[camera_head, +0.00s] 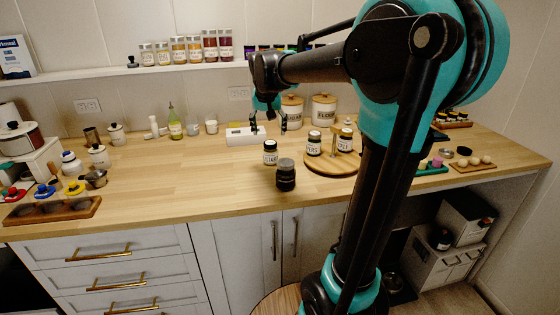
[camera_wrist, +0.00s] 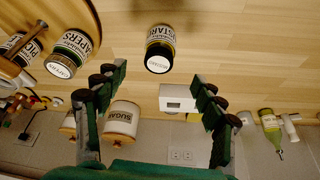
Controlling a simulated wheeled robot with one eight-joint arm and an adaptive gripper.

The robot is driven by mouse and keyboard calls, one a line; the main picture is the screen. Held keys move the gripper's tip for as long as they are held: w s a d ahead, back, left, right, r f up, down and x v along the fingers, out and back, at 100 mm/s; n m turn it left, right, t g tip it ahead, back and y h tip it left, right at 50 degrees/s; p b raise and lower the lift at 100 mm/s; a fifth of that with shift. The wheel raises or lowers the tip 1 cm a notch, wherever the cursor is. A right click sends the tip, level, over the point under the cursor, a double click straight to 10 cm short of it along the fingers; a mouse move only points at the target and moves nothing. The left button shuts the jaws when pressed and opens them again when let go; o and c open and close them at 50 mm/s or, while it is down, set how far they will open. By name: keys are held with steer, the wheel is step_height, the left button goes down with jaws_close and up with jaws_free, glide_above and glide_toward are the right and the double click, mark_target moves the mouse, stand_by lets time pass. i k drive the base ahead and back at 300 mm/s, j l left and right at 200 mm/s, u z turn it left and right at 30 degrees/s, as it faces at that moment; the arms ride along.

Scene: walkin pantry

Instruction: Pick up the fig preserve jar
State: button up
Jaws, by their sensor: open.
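A dark jar with a dark lid (camera_head: 285,176) stands upright near the counter's front edge. Its label is too small to read, so I cannot confirm that it is the fig preserve jar. Just behind it stands a jar with a white label (camera_head: 270,152). The wrist view shows a jar lettered "STARD" with a pale lid (camera_wrist: 160,48), apparently this same one. My gripper (camera_head: 269,122) is open and empty, above the counter behind both jars. In the wrist view its fingers (camera_wrist: 158,88) are spread, with no jar between them. The dark jar is not seen there.
A round wooden stand (camera_head: 326,167) with labelled jars is to the right. A white box (camera_head: 243,137) lies behind the jars, with canisters (camera_head: 324,110) farther back. Spice jars line the wall shelf (camera_head: 110,73). The counter left of the jars (camera_head: 180,175) is clear.

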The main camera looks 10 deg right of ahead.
mark_target(285, 170)
steer(key=k+j+z, duration=0.2)
steer(key=j, duration=0.15)
steer(key=k+j+z, duration=0.2)
steer(key=j, duration=0.15)
steer(key=k+j+z, duration=0.2)
steer(key=i+j, duration=0.1)
steer(key=j, duration=0.05)
